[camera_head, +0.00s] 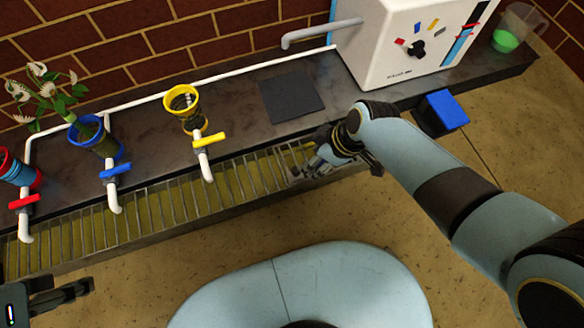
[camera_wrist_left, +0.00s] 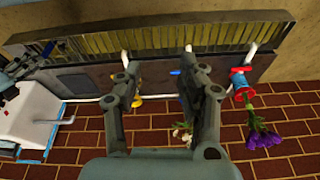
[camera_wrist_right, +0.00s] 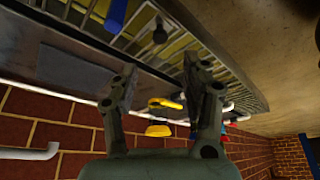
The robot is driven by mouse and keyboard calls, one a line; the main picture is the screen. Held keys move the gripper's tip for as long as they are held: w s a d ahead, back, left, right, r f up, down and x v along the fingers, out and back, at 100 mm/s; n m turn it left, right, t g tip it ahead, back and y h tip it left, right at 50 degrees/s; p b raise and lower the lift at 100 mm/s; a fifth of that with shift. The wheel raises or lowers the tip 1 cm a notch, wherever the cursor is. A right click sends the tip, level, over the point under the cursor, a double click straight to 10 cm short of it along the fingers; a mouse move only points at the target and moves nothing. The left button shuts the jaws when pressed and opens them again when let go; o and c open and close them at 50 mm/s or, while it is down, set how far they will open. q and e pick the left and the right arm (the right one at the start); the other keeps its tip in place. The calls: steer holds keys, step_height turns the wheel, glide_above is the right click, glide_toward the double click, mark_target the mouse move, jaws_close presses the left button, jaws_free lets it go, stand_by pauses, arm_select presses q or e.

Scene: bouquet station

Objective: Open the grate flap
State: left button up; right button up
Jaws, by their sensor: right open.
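The slatted grate (camera_head: 160,210) runs along the counter's front edge. Its right end is partly covered by my right gripper (camera_head: 298,172), whose fingers are low over the slats. In the right wrist view the open right gripper (camera_wrist_right: 158,75) has nothing between its fingers.
Yellow (camera_head: 210,140), blue (camera_head: 115,170) and red (camera_head: 24,201) taps overhang the grate. Behind them stand a yellow pot (camera_head: 185,122), a blue pot with flowers (camera_head: 100,150) and a red-rimmed pot (camera_head: 14,172). A white machine (camera_head: 385,50) stands back right; the dark mat (camera_head: 291,95) is bare.

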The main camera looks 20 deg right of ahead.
steer(key=b, duration=0.4)
glide_above(297, 171)
steer(key=s+d, duration=0.2)
steer(key=f, duration=0.5)
steer(key=shift+w+a+f, duration=0.15)
steer(key=shift+a+f, duration=0.05)
steer(key=shift+b+x, duration=0.6)
steer(key=shift+x, duration=0.45)
steer(key=shift+b+x, duration=0.65)
steer(key=shift+x, duration=0.3)
arm_select(q)
step_height(297, 171, down, 8)
steer(key=w+t, duration=0.1)
steer(key=t, duration=0.7)
steer(key=shift+w+d+r+h, duration=0.15)
steer(key=shift+w+d+h, duration=0.15)
steer(key=shift+d, duration=0.1)
arm_select(e)
steer(key=shift+w+a+f, duration=0.1)
steer(key=shift+w+f, duration=0.05)
steer(key=shift+f, duration=0.15)
steer(key=shift+c, duration=0.3)
jaws_close()
